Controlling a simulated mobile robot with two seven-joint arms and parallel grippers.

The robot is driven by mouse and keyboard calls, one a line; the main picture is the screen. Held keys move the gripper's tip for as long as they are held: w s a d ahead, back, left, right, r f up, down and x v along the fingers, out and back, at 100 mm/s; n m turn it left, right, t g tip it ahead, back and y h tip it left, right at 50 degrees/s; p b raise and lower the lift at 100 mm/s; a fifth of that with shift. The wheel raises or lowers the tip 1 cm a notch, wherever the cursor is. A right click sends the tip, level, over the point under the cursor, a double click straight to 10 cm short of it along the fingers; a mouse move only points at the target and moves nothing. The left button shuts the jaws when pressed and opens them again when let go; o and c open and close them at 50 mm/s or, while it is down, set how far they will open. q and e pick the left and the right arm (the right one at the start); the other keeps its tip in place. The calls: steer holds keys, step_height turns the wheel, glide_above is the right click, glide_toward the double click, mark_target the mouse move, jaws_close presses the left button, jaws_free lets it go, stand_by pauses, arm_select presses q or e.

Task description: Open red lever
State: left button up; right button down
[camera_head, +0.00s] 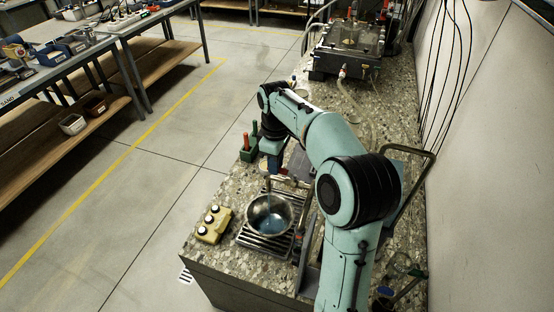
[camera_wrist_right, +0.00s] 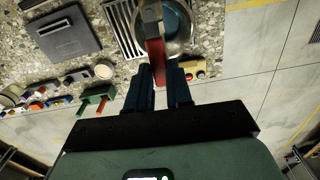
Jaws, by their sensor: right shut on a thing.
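My right gripper (camera_wrist_right: 164,72) is shut on a red lever (camera_wrist_right: 157,60) in the wrist view. The lever runs between the two dark fingers and joins a grey-brown metal part (camera_wrist_right: 151,12) in front of a metal pot. In the head view my right arm reaches over the stone counter, and the right gripper (camera_head: 271,163) is partly visible beyond the pot. The lever is mostly hidden there. The pot (camera_head: 270,231) stands on a slatted drain, with bluish contents, and also shows in the wrist view (camera_wrist_right: 192,35). My left gripper is not in view.
A green holder (camera_head: 248,154) with a red handle stands near the counter's left edge. A wall closes the right side.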

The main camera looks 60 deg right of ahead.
steer(key=shift+a+n, duration=0.2)
steer(key=shift+n, duration=0.2)
steer(key=c, duration=1)
jaws_free()
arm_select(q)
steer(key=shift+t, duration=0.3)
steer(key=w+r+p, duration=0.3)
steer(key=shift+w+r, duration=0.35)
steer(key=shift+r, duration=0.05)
arm_select(e)
step_height(320, 180, up, 13)
steer(key=shift+r, duration=0.2)
steer(key=shift+f, duration=0.1)
